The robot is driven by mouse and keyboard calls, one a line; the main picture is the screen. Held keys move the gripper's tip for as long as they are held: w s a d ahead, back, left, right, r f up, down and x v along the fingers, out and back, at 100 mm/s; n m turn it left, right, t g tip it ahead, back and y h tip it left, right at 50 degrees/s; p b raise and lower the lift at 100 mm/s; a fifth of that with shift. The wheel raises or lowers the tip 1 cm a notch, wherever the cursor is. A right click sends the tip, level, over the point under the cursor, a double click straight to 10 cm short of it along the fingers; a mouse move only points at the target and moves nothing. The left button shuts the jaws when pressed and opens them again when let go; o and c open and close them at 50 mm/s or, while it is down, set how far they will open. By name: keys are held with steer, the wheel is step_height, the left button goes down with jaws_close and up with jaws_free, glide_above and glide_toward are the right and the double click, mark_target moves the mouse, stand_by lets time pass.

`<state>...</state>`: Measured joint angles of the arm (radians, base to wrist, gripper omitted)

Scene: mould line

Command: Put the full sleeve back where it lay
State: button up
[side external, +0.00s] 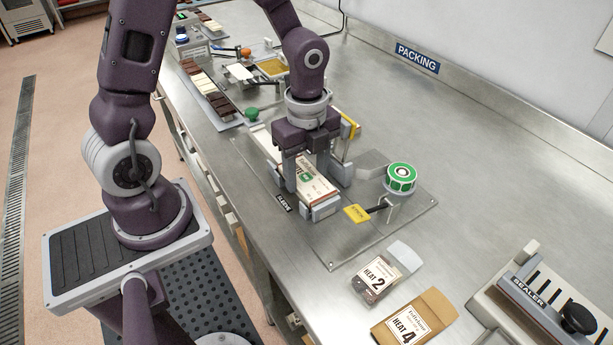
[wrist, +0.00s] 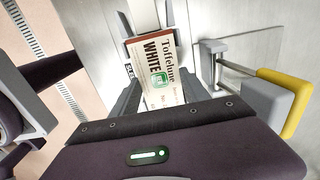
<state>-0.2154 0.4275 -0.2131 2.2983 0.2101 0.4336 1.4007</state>
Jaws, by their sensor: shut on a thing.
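The sleeve (side external: 319,190) is a pale flat carton with a dark reddish-brown end, lettering and a green seal. In the wrist view the sleeve (wrist: 160,68) reads "Toffelune WHITE". My gripper (side external: 314,181) is shut on the sleeve's two long sides and points down over the grey fixture on the clear plate (side external: 336,254). In the wrist view the gripper's fingers (wrist: 160,98) flank the sleeve. The near end of the sleeve is hidden by my gripper, and I cannot tell whether it touches the fixture or what it contains.
A green-topped roll (side external: 401,178) and a yellow tag (side external: 357,213) stand right of the fixture. Pouches marked HEAT 2 (side external: 375,281) and HEAT 4 (side external: 407,325) lie in front, near the sealer (side external: 545,300). A tray of bars (side external: 214,98) is behind.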

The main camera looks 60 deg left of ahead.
mark_target(306, 178)
step_height(306, 178, up, 15)
steer(key=w+a, duration=0.7)
steer(key=a, duration=0.1)
steer(key=w+a, duration=0.4)
steer(key=a, duration=0.5)
steer(key=shift+w+d+f, duration=0.1)
steer(key=shift+f, duration=3.5)
steer(key=shift+d+f, duration=0.1)
steer(key=shift+f, duration=3.5)
steer(key=shift+f, duration=0.2)
steer(key=o, duration=1.5)
